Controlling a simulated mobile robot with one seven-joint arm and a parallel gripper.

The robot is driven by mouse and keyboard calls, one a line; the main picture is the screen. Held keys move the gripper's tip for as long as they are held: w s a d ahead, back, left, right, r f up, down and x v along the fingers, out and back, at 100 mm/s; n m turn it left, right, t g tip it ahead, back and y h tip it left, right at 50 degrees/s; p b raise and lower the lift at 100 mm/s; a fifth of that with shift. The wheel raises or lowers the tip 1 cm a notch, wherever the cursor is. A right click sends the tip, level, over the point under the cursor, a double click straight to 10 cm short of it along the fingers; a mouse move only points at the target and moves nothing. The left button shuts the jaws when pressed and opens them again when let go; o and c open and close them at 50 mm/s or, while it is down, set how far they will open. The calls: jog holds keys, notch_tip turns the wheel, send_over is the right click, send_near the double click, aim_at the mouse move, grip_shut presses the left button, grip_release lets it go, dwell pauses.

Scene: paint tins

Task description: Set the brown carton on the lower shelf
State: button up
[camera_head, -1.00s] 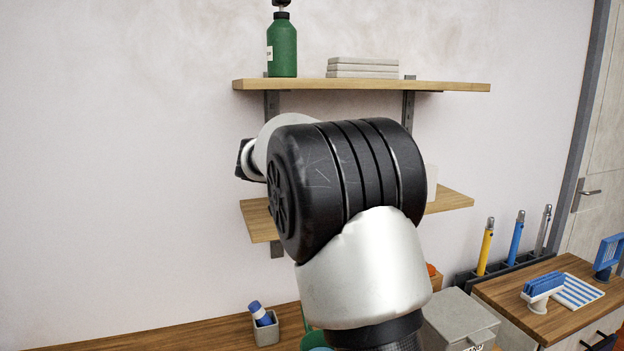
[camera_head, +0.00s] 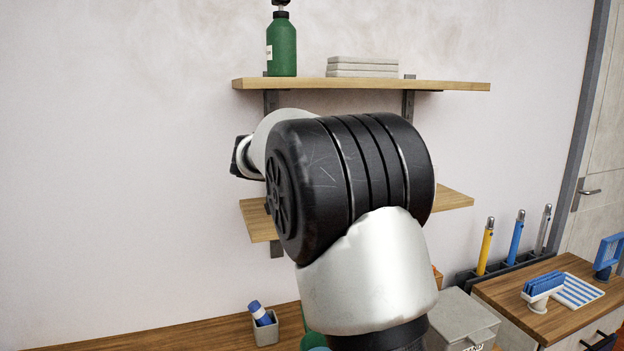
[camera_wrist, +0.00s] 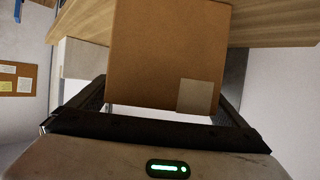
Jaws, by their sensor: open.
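The brown carton (camera_wrist: 165,50) fills the middle of the wrist view, with a paler square patch near its lower right corner. It stands against the wooden lower shelf (camera_wrist: 275,22); I cannot tell how fully it rests on it. My gripper (camera_wrist: 162,104) is open, with one finger on each side of the carton; contact is unclear. In the head view the lower shelf (camera_head: 258,222) shows at both sides of my arm, which hides its middle, the carton and my gripper.
A white box (camera_wrist: 82,62) stands left of the carton in the wrist view. The upper shelf (camera_head: 450,86) holds a green bottle (camera_head: 282,48) and grey stacked slabs (camera_head: 362,67). Below are a small grey pot (camera_head: 266,333) and a grey lidded box (camera_head: 462,318).

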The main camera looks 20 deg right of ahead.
jog(key=b+v, duration=0.1)
jog(key=v, duration=1)
jog(key=s+d+f+n+g+y, duration=0.15)
jog(key=s+f, duration=0.25)
jog(key=s, duration=0.5)
jog(key=s+f+n+g+y, duration=0.2)
jog(key=s+f+n+y, duration=0.15)
jog(key=s, duration=0.65)
jog(key=s+a+f+n+y, duration=0.2)
jog(key=s+f, duration=0.3)
jog(key=s, duration=0.3)
jog(key=s+a+f+n+y, duration=0.2)
jog(key=s+a+f, duration=0.3)
jog(key=s, duration=0.3)
jog(key=shift+s+a+f+y, duration=0.25)
jog(key=shift+a+f+y, duration=0.05)
jog(key=shift+f, duration=0.2)
jog(key=shift+r+g, duration=0.1)
jog(key=shift+g, duration=0.15)
notch_tip(320, 180, up, 11)
jog(key=p, duration=1)
jog(key=shift+p, duration=0.35)
